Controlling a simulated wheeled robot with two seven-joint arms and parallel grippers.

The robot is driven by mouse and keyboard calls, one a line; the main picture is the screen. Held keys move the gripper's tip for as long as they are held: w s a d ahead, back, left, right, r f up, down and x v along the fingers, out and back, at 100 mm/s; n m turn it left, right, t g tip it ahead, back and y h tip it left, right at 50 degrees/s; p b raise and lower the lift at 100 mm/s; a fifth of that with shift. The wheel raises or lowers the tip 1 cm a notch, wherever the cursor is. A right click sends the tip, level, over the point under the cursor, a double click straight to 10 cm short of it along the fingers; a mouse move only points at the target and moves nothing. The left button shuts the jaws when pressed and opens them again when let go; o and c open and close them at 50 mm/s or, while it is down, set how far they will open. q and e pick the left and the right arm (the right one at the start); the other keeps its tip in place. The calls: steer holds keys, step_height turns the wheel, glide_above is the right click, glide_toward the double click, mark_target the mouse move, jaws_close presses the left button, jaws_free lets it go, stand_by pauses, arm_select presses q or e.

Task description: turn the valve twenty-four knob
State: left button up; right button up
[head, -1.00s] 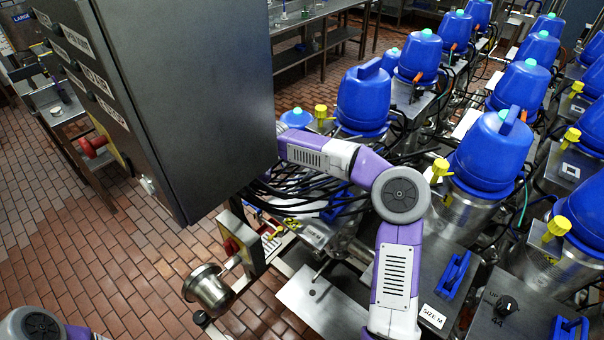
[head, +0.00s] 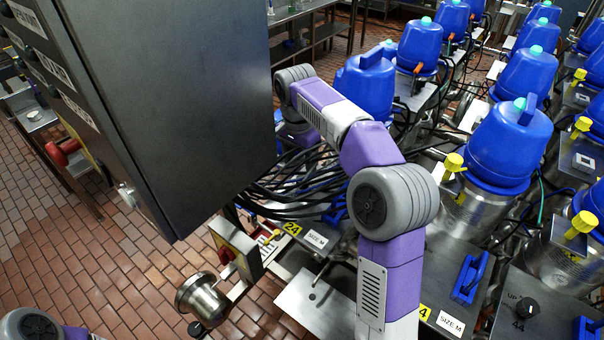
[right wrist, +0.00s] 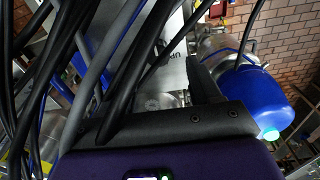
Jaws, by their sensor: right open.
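A yellow label reading 24 (head: 292,229) and a SIZE M label sit on a metal plate below the cable bundle, right of the grey cabinet. The valve twenty-four knob itself does not show in the head view; cables and my arm cover that area. My right arm bends over there, its far end beside the cabinet's edge. In the right wrist view my right gripper (right wrist: 155,82) is open, with black cables crossing its left side. Beyond the fingers a pale plate with UP lettering (right wrist: 179,58) shows; no knob is clear on it. My left gripper is out of view.
The large grey cabinet (head: 170,90) stands close on the left. Black cables (head: 290,190) hang around my right wrist. Blue-topped valves (head: 500,140) stand in rows to the right. A knob marked 44 (head: 526,308) is at lower right. Brick floor lies open at lower left.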

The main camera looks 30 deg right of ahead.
mark_target(302, 178)
steer(key=shift+s+d+r+m, duration=0.15)
steer(key=shift+d+r+m, duration=0.05)
steer(key=shift+r+m, duration=0.8)
step_height(302, 178, down, 8)
steer(key=shift+r+b, duration=0.2)
steer(key=shift+b, duration=0.9)
steer(key=c, duration=1)
steer(key=shift+d+r+n+p, duration=0.1)
steer(key=shift+r+n+p, duration=0.1)
steer(key=shift+n+p, duration=1.55)
steer(key=shift+c, duration=0.2)
steer(key=n+p, duration=0.2)
steer(key=n, duration=0.1)
steer(key=shift+n, duration=0.25)
steer(key=shift+f+n+p, duration=0.1)
steer(key=shift+n+p, duration=0.45)
steer(key=shift+n, duration=0.95)
